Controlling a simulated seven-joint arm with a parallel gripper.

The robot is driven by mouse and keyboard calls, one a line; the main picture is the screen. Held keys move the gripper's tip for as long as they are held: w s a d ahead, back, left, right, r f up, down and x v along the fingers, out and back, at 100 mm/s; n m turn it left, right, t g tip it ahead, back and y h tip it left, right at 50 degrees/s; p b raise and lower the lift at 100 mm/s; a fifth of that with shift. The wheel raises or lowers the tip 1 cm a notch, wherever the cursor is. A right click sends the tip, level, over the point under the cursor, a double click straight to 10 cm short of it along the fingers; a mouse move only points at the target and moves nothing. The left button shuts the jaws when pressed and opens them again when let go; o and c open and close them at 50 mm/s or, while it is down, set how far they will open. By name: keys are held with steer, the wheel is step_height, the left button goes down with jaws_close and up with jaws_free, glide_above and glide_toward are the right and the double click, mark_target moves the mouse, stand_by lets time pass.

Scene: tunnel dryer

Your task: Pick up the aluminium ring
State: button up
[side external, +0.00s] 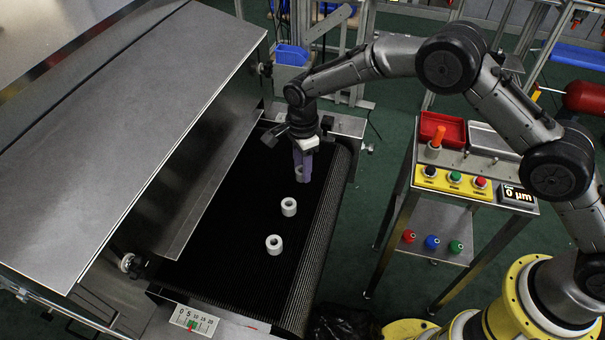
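Two short, pale grey-white rings stand on the black conveyor belt (235,215): one ring (289,206) near the middle and another ring (274,244) closer to the front. A third pale ring (299,174) shows partly at the fingertips of my gripper (303,178), mostly hidden by the purple fingers. My gripper points down over the far part of the belt. At this size I cannot tell whether the fingers are closed on that ring or only around it. I cannot tell by look which ring is aluminium.
A large metal dryer hood (130,110) covers the belt's left side. To the right is a stand with a yellow button panel (455,181), a red tray (442,130) and a display reading 0 µm (516,194). A blue bin (291,56) is behind. The belt's front part is clear.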

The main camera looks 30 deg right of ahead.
jaws_close()
steer(key=shift+r, duration=0.85)
steer(key=s+d+r, duration=0.2)
steer(key=s+r, duration=0.3)
steer(key=s, duration=0.1)
steer(key=s+d+r, duration=0.3)
steer(key=s+r, duration=0.3)
steer(key=s, duration=0.1)
steer(key=shift+d+r, duration=0.15)
steer(key=shift+d, duration=0.1)
